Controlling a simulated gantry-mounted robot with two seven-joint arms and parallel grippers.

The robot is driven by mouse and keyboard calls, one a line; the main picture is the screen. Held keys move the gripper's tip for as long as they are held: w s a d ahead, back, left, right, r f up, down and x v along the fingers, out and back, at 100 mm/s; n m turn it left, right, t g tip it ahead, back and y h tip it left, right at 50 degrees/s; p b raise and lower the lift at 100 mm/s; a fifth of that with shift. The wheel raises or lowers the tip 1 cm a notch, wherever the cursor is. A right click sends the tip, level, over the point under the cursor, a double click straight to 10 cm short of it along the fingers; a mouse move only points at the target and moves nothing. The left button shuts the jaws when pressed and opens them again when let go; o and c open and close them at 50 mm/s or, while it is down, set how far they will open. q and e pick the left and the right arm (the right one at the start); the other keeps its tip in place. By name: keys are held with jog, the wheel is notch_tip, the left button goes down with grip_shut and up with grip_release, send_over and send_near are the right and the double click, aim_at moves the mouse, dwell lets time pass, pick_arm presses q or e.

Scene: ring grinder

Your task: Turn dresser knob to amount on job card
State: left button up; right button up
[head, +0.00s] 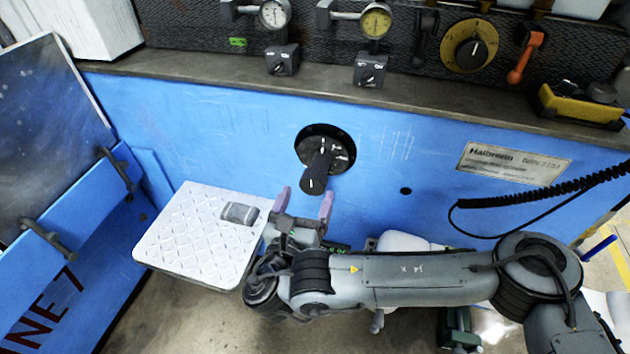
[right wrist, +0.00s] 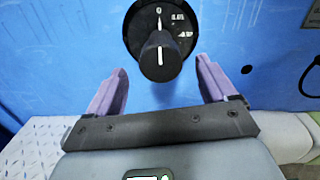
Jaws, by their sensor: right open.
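The dresser knob (head: 317,172) is a black bar-like knob standing out from a round black dial (head: 340,145) on the blue machine front. In the right wrist view the knob (right wrist: 160,58) has a white line pointing up towards the 0 mark. Other dial marks are to the right, too small to read surely. My right gripper (head: 305,199) is open and empty, just below and in front of the knob. In the right wrist view its pinkish fingers (right wrist: 162,72) stand left and right of the knob, apart from it. No job card can be made out. My left gripper is not in view.
A white diamond-plate step (head: 180,235) with a small grey item lies left of my gripper. A ledge above carries dial gauges (head: 376,20), small switch boxes and a yellow-ringed dial (head: 468,46). A black coiled cable (head: 540,197) hangs at the right.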

aim_at(311, 188)
jog(key=b+x, duration=0.2)
jog(key=x, duration=0.4)
jog(key=shift+w+f+b, duration=0.1)
jog(key=shift+f+b, duration=0.05)
jog(key=shift+b, duration=0.25)
jog(key=shift+w+d, duration=0.25)
jog(key=shift+w, duration=0.3)
jog(key=shift+c, duration=0.2)
jog(key=c, duration=1)
